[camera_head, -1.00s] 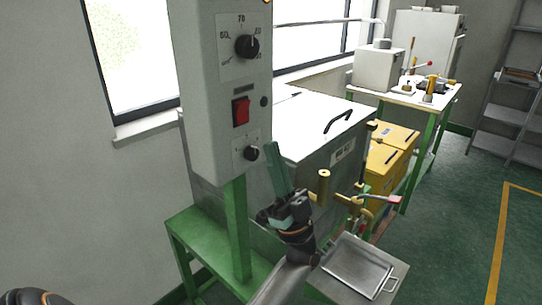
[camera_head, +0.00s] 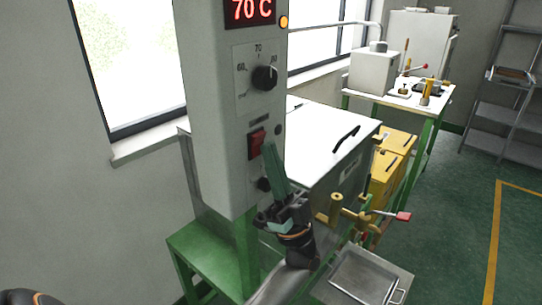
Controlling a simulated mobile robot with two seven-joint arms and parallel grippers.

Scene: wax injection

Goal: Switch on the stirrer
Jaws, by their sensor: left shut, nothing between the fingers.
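The labels by the switch are too small to read. My left gripper (camera_head: 269,150) is shut and empty. Its green fingers point up, with the tips just right of the red switch's lower part; I cannot tell whether they touch it. My right gripper is not in view.
A red display (camera_head: 249,10) reads 70 C, with an orange lamp (camera_head: 284,22) beside it. A white-lidded tank (camera_head: 320,135) stands behind, with a brass valve (camera_head: 337,208) and a metal tray (camera_head: 361,277) at right. Yellow boxes (camera_head: 388,165) stand beyond. Floor at right is clear.

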